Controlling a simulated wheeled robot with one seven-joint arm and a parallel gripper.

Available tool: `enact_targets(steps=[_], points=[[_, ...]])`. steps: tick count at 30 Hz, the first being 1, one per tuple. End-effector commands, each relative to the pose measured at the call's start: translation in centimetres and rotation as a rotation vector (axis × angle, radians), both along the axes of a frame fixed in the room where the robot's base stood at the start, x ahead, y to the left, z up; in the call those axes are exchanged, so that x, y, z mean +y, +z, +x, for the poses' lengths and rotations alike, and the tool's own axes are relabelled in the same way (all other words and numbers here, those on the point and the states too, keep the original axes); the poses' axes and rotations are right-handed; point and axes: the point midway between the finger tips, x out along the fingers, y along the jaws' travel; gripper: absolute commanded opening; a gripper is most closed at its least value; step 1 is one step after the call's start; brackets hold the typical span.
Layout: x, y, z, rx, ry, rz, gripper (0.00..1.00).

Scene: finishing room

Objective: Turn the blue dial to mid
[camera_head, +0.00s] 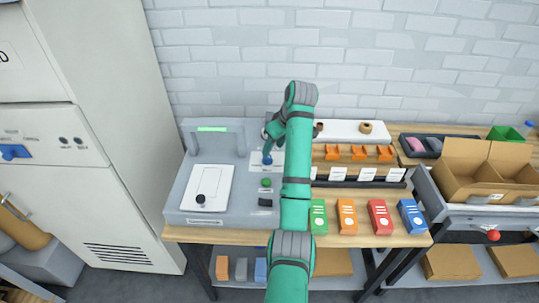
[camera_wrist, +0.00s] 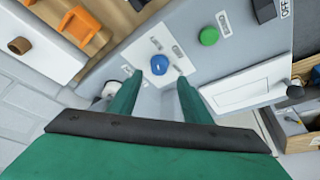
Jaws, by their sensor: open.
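The blue dial (camera_wrist: 160,65) is a round knob with a small pale mark, on a white plate with several small labels too small to read. It also shows in the head view (camera_head: 267,160), on the grey machine panel just below my gripper (camera_head: 271,145). In the wrist view, my gripper (camera_wrist: 158,80) has its two green fingers spread apart with nothing between them. The dial appears just beyond the fingertips, roughly centred between them. I cannot tell whether either finger touches it. My arm hides part of the panel's right side in the head view.
A green button (camera_head: 266,183) and a black switch (camera_head: 265,202) sit below the dial. A white lidded panel with a black knob (camera_head: 201,199) lies left. An upright frame with a green light (camera_head: 212,129) stands behind. Coloured boxes (camera_head: 347,216) stand right of my arm.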

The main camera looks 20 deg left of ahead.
Motion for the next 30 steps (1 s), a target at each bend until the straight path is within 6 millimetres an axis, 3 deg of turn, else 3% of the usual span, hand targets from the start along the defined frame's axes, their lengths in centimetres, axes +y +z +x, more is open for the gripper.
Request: enact_targets(steps=[3, 10, 24, 29, 30], points=[[0.8, -2.1, 0.4, 0.003, 0.0, -0.001, 0.44], [1.9, -5.0, 0.9, 0.002, 0.002, 0.0, 0.44], [2.3, -6.0, 1.2, 0.0, 0.001, 0.0, 0.44], [2.3, -6.0, 1.2, 0.0, 0.001, 0.0, 0.06], [2.3, -6.0, 1.2, -0.001, 0.001, -0.001, 0.03]])
